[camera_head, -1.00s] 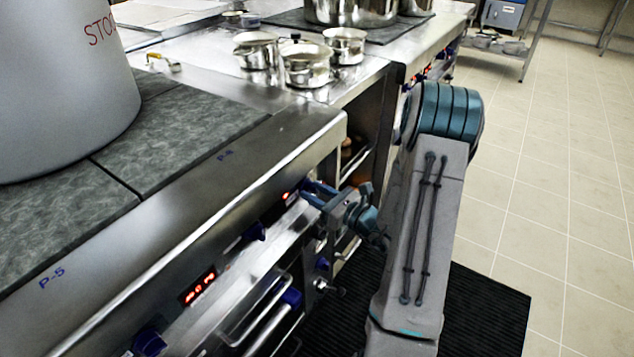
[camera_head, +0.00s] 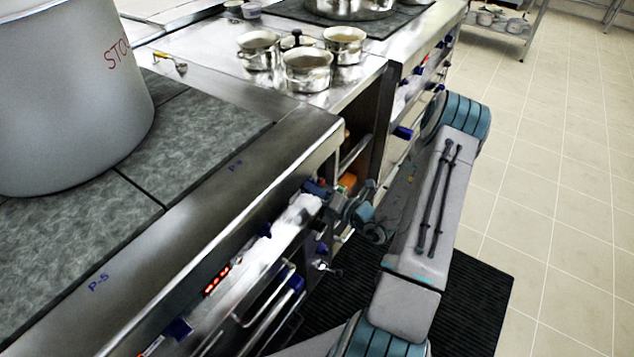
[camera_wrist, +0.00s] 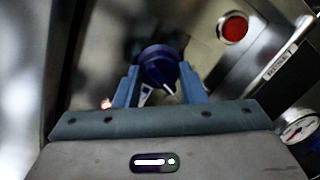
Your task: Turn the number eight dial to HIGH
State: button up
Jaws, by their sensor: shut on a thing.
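In the wrist view my gripper (camera_wrist: 160,88) has its two blue fingers on either side of a round dark-blue dial (camera_wrist: 158,62) with a white pointer mark. The pointer aims toward the lower right in that view. The fingers are shut on the dial. In the head view my gripper (camera_head: 318,188) reaches the front panel of the near range (camera_head: 250,250) close to its far corner, and it hides most of the dial. No number or HIGH mark can be read beside the dial.
A red round light (camera_wrist: 234,28) and a gauge (camera_wrist: 298,127) sit near the dial. More blue knobs (camera_head: 178,330) and a red display (camera_head: 217,280) line the panel. A large stockpot (camera_head: 70,100) stands on the range. Several small pots (camera_head: 306,70) stand on the counter behind. A black mat (camera_head: 470,300) lies on the floor.

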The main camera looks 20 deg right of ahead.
jog(key=shift+w+d+r+m+p, duration=0.1)
jog(key=shift+d+r+m+p, duration=0.05)
jog(key=shift+m+p, duration=1.25)
jog(key=shift+m, duration=0.3)
jog(key=o, duration=1)
jog(key=v, duration=1.4)
jog(key=shift+r, duration=0.1)
jog(key=shift+w, duration=0.1)
